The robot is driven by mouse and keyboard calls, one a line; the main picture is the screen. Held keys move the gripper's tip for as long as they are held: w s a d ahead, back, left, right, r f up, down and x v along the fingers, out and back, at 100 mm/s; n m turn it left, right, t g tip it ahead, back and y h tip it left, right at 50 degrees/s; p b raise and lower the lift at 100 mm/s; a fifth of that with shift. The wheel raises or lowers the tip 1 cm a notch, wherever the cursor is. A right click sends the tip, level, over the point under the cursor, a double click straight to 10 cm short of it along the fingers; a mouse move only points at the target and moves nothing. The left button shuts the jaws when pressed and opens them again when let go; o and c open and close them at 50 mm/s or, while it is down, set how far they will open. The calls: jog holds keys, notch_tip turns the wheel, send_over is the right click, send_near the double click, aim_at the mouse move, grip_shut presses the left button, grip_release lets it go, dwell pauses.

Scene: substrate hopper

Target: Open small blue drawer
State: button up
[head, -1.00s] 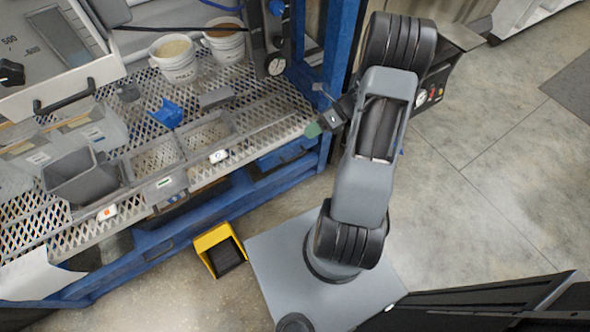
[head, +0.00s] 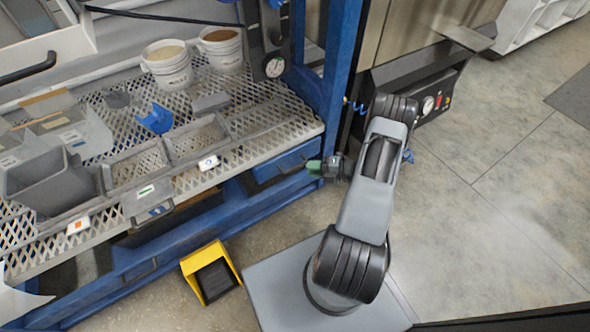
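The small blue drawer (head: 280,163) sits under the right end of the mesh shelf, in the blue frame. Its front faces the open floor and looks shut, with a dark handle on it. My gripper (head: 314,167), with green fingertips, is at the right end of the drawer front, close to the handle. I cannot tell whether it touches the handle. The fingers are small and seen from above, so their opening does not show.
The mesh shelf (head: 262,125) above holds grey bins, a blue scoop (head: 154,119) and two white buckets (head: 168,66). A blue frame post (head: 335,75) stands right of the drawer. A yellow pedal (head: 211,272) is on the floor. Floor to the right is clear.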

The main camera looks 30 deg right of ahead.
aim_at(297, 167)
jog(key=b+x, duration=0.1)
jog(key=x, duration=0.5)
jog(key=shift+w+a, duration=0.1)
jog(key=shift+a, duration=0.15)
jog(key=shift+c, duration=0.4)
grip_shut()
